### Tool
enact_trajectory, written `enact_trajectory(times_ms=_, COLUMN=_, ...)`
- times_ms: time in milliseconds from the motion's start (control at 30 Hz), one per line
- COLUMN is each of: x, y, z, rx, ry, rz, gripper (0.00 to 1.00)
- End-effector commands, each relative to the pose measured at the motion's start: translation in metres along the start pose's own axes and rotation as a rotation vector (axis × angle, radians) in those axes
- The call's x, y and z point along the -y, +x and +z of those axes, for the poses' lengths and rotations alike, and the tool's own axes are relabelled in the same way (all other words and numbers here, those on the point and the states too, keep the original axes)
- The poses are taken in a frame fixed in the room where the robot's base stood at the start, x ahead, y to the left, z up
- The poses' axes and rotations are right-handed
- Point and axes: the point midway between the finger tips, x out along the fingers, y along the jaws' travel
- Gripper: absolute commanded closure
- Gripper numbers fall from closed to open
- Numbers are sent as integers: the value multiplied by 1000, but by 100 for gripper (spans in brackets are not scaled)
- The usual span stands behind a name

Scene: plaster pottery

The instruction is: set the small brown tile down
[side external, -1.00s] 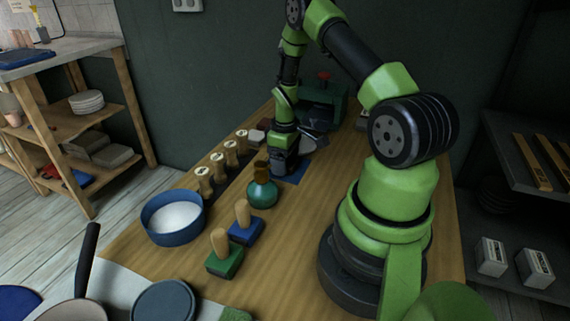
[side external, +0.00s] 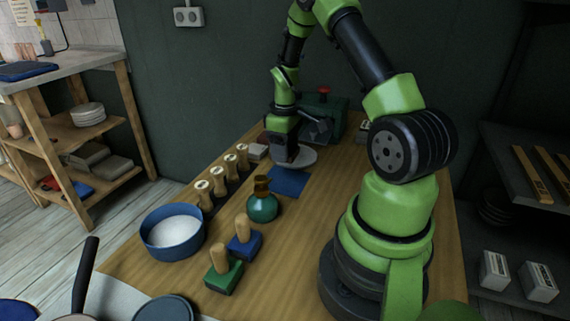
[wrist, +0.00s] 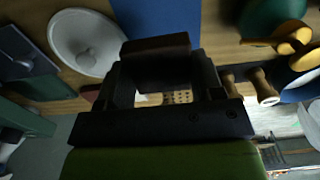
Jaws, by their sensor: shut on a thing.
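My gripper (side external: 290,157) is above the table, just behind the blue mat (side external: 287,181) in the side external view. In the wrist view my gripper (wrist: 158,55) is shut on the small brown tile (wrist: 155,44), a dark brown piece spanning the fingertips. The tile cannot be made out in the side external view. The blue mat also shows in the wrist view (wrist: 155,14), beyond the tile. It looks bare.
A white round disc (side external: 305,158) is close behind the gripper. A green machine (side external: 324,115) stands at the back. The table right of the mat is clear.

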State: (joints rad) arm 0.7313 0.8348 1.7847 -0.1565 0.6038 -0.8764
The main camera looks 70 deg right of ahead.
Motion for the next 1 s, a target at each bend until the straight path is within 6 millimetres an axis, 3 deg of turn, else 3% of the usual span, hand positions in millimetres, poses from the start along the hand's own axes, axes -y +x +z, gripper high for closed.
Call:
enact_trajectory(times_ms=100, x=0, y=-17, z=0, rx=-3, ry=0, rz=2, gripper=65)
enact_trajectory(times_ms=267, x=1, y=-25, z=-1, rx=0, ry=-7, rz=-1, gripper=65)
enact_trajectory(times_ms=467, x=27, y=-27, z=-31, rx=-1, ry=-216, rz=0, gripper=65)
enact_trajectory(times_ms=567, x=60, y=-29, z=-59, rx=-1, ry=-444, rz=0, gripper=65)
enact_trajectory(times_ms=733, x=137, y=-33, z=-103, rx=-2, ry=-907, rz=2, gripper=65)
enact_trajectory(times_ms=900, x=211, y=-37, z=-123, rx=-3, ry=-1295, rz=2, gripper=65)
enact_trajectory(times_ms=1000, x=241, y=-39, z=-127, rx=-3, ry=-1447, rz=2, gripper=65)
